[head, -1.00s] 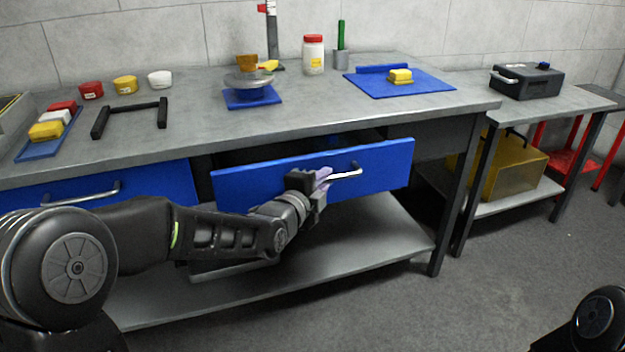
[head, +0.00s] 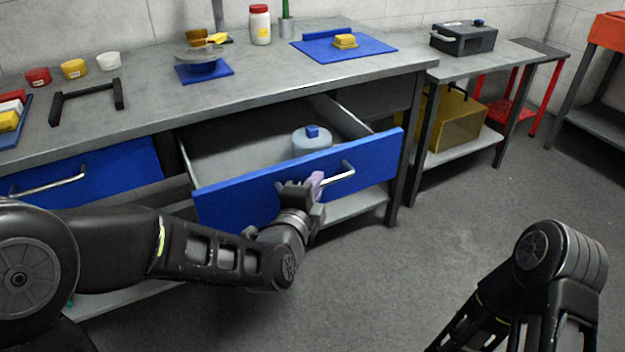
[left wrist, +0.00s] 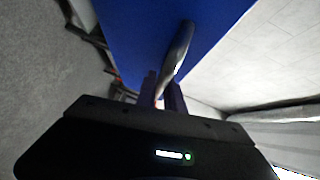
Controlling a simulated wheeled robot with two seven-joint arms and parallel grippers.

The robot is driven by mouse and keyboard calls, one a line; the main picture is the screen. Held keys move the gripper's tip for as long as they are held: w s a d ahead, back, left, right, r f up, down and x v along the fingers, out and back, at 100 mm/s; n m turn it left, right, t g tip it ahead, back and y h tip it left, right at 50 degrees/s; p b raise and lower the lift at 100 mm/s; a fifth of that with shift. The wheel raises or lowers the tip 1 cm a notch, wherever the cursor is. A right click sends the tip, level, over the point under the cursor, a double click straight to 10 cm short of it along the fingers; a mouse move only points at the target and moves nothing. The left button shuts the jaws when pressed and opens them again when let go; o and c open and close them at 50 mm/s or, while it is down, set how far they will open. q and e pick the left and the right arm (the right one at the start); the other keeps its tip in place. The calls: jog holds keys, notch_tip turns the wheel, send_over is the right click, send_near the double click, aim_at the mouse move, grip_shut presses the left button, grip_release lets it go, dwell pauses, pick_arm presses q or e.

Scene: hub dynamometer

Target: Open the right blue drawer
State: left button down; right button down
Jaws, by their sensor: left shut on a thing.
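The right blue drawer (head: 225,205) is pulled well out from under the grey workbench, and its inside shows. A pale blue round container with a blue knob (head: 312,142) stands in it. My left gripper (head: 312,185) is shut on the drawer's silver handle (head: 343,174), near the handle's left part. In the left wrist view the handle (left wrist: 180,48) runs into my left gripper's fingers (left wrist: 162,92), against the blue front. My right arm shows at the lower right of the head view, but its gripper is out of view.
The left blue drawer (head: 90,175) is shut. On the bench (head: 150,110) are several coloured pots, a black frame (head: 87,98), a blue mat (head: 370,49) and a red-lidded jar (head: 260,25). Open floor (head: 470,195) lies in front and to the right.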

pick_arm(q)
jog(key=shift+f, duration=0.1)
jog(key=c, duration=1.5)
grip_release()
jog(key=shift+o, duration=0.2)
jog(key=shift+s, duration=0.1)
jog(key=shift+s+a+r, duration=0.1)
jog(key=shift+s+r, duration=0.1)
jog(key=shift+s, duration=0.05)
jog(key=f+b+v, duration=0.1)
jog(key=b+v, duration=0.4)
jog(key=v, duration=0.2)
jog(key=shift+r, duration=0.4)
